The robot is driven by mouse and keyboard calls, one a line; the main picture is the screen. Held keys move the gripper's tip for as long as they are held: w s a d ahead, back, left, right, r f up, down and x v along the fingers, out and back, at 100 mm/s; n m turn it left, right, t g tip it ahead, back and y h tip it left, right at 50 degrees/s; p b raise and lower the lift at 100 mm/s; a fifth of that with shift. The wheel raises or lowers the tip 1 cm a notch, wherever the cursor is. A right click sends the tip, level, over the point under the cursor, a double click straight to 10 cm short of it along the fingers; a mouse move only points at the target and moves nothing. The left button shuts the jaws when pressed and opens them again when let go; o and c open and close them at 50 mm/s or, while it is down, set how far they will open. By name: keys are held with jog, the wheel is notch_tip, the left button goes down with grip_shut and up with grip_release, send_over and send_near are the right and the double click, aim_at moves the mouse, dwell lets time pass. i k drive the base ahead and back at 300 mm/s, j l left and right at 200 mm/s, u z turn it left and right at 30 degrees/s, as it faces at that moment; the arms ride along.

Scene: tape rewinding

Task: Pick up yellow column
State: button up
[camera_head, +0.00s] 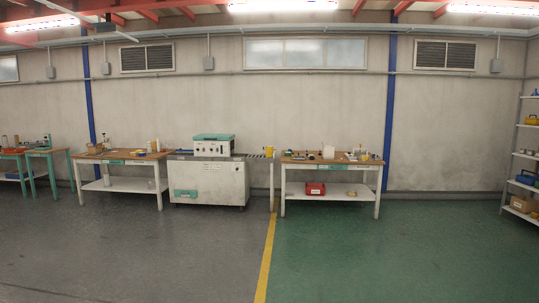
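A small upright yellow object (269,152) stands at the right end of the rail beside the machine, left of the right workbench; it looks like the yellow column, but it is too small to be sure. My gripper is not in view, and no part of my arm shows.
The machine (208,180) stands against the far wall between the left workbench (122,184) and the right workbench (332,190). A red box (315,189) lies on the right bench's lower shelf. Shelving (517,150) stands at far right. The grey and green floor is clear, split by a yellow line (265,262).

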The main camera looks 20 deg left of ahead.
aim_at(268, 149)
jog(key=i+u, duration=0.25)
jog(key=i, duration=0.35)
jog(key=i+u, duration=0.4)
jog(key=i, duration=2.4)
jog(key=i+u, duration=0.15)
jog(key=i, duration=0.75)
jog(key=i+j+u, duration=0.15)
jog(key=i+u, duration=0.2)
jog(key=i, duration=0.3)
jog(key=i+u, duration=0.4)
jog(key=i, duration=0.3)
jog(key=i+l+u, duration=0.35)
jog(key=i, duration=0.3)
jog(key=i+z, duration=0.2)
jog(key=i, duration=0.35)
jog(key=i+j+z, duration=0.2)
jog(key=i, duration=0.3)
jog(key=i+j+z, duration=0.15)
jog(key=i, duration=0.35)
jog(key=i+j+z, duration=0.2)
jog(key=i, duration=0.3)
jog(key=j, duration=0.1)
